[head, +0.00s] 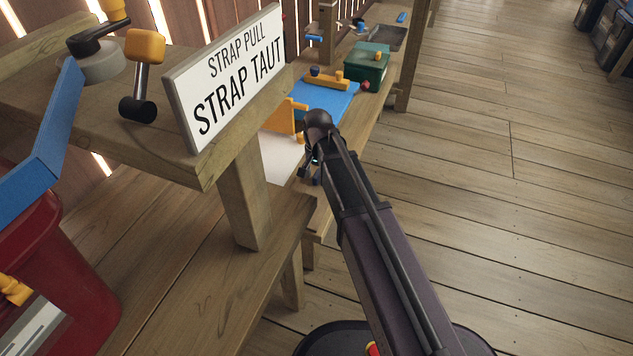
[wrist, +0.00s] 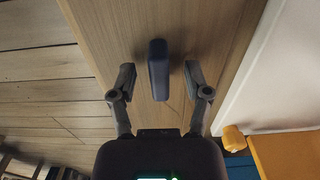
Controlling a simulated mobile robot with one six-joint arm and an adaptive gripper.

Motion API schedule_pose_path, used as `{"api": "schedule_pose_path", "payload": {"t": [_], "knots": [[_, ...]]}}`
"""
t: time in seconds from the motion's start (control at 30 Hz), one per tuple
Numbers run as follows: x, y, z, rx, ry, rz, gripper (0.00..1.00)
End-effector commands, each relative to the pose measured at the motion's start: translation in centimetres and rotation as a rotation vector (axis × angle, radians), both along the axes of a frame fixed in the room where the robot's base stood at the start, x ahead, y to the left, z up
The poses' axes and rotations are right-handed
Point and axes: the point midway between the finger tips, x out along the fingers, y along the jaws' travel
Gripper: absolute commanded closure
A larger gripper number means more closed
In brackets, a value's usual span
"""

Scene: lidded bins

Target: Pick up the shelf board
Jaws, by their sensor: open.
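In the wrist view, a narrow dark blue piece (wrist: 158,70), long and slim like a board on edge, is on the wooden bench top (wrist: 222,35). I cannot tell for sure that it is the shelf board. My gripper (wrist: 160,76) is open, with one finger on each side of the piece and a visible gap on both sides. Whether the fingers are level with it or above it is unclear. In the head view my arm hides most of the gripper and the piece.
A white sign (head: 226,75) reading "STRAP PULL STRAP TAUT" stands left of my arm. A blue panel (head: 335,96) and a green box (head: 367,67) lie further along the bench. A red bin (head: 60,270) is at lower left. The plank floor (head: 510,200) right is clear.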

Motion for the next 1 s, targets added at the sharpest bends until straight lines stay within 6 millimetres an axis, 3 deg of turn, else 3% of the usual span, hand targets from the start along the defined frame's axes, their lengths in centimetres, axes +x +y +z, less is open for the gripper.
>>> {"api": "schedule_pose_path", "payload": {"t": [0.2,0.4,0.43,1.0], "knots": [[-0.01,0.01,0.0,0.0,0.0,0.0,0.37],[0.0,0.02,0.0,0.0,0.0,0.0,0.97],[0.0,0.03,0.0,0.0,0.0,0.0,1.0],[-0.01,0.05,0.42,0.0,0.0,0.001,1.0]]}}
